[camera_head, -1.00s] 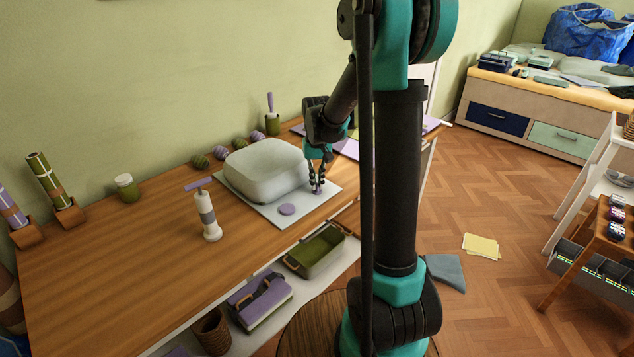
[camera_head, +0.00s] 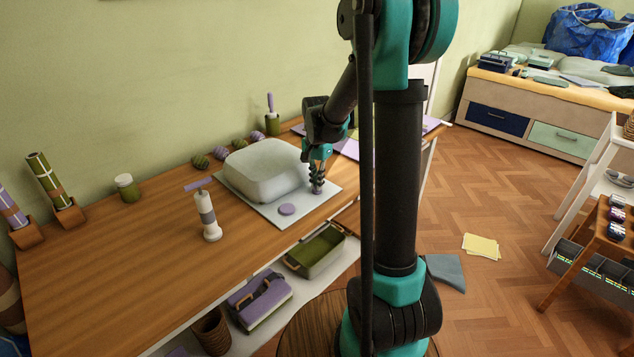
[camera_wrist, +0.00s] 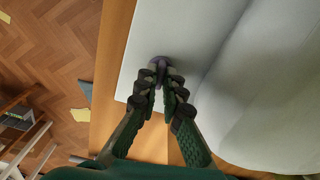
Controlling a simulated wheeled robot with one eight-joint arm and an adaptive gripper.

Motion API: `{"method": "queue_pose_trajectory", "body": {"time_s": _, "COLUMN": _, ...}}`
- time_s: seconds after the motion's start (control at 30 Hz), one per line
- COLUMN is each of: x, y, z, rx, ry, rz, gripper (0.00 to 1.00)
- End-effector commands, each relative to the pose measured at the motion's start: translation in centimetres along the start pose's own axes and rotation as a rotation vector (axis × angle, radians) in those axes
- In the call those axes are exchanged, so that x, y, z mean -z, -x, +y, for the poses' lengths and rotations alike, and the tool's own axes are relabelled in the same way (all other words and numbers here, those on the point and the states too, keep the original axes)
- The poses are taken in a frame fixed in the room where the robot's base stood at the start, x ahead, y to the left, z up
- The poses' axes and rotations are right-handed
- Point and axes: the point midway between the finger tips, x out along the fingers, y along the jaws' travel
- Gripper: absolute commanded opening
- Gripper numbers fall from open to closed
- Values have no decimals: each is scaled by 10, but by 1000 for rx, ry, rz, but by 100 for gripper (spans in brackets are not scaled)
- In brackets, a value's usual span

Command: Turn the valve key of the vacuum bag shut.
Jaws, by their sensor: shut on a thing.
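The vacuum bag (camera_head: 262,168) is a puffed, pale grey bag on a flat pale sheet (camera_head: 290,222) on the wooden table. It also fills the right of the wrist view (camera_wrist: 262,95). The small purple valve key (camera_wrist: 158,62) stands at the sheet's near right part, beside the bag. My gripper (camera_head: 317,184) points down at the key, and its fingers (camera_wrist: 164,80) are closed around it. The fingers hide most of the key, so its turn angle cannot be told. A flat purple disc (camera_head: 287,209) lies on the sheet left of my gripper.
A white and grey hand pump (camera_head: 207,217) with a purple handle stands left of the sheet. Striped balls (camera_head: 219,153) and a green jar (camera_head: 127,188) are behind. An olive tray (camera_head: 317,252) is on the shelf below. The table's front left is clear.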

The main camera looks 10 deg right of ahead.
Motion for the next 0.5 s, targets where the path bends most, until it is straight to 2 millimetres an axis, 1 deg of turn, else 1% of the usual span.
{"method": "queue_pose_trajectory", "body": {"time_s": 0.2, "x": 0, "y": 0, "z": 0, "rx": 1, "ry": -69, "rz": 0, "gripper": 0}}
{"method": "queue_pose_trajectory", "body": {"time_s": 0.5, "x": 0, "y": 0, "z": 0, "rx": 1, "ry": -93, "rz": 0, "gripper": 0}}
